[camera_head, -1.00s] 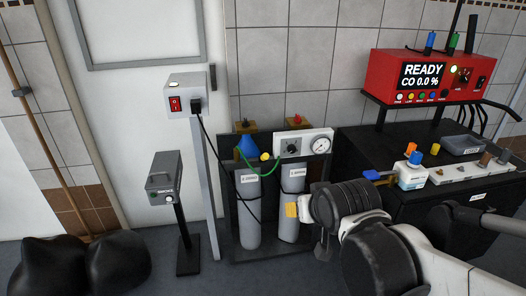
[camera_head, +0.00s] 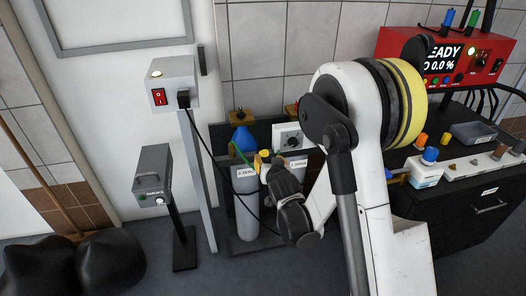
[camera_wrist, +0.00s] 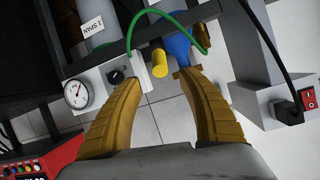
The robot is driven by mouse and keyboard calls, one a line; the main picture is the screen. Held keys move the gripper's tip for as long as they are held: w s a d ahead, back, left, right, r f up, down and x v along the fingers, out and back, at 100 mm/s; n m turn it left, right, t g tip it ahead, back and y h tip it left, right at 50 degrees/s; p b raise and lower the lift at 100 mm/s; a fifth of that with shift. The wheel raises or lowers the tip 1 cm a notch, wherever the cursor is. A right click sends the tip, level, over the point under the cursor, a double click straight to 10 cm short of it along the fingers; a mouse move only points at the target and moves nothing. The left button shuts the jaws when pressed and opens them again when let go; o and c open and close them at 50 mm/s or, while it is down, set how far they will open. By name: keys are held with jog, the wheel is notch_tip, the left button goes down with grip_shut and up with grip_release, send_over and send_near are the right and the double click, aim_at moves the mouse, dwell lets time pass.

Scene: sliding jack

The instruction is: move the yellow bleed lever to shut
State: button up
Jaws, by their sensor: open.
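The yellow bleed lever (camera_wrist: 159,63) is a short yellow cylinder in the wrist view. Whether a finger touches the lever, I cannot tell. In the head view my gripper (camera_head: 265,163) is at the cylinder rack, below the blue cone (camera_head: 242,138). There its yellow fingers and the lever overlap and are hard to separate.
A gauge panel (camera_wrist: 100,83) with a black knob is close to the left finger. Grey cylinders (camera_head: 246,205) stand in the black rack. A post carries a switch box (camera_head: 171,87) with a red switch and black cable. A red READY unit (camera_head: 482,58) is on the right bench.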

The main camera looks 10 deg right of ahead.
aim_at(266, 156)
jog(key=b+x, duration=0.2)
jog(key=x, duration=0.6)
jog(key=shift+f, duration=0.15)
jog(key=shift+w+f+b, duration=0.15)
jog(key=shift+w+b, duration=0.2)
jog(key=shift+w, duration=0.2)
grip_shut()
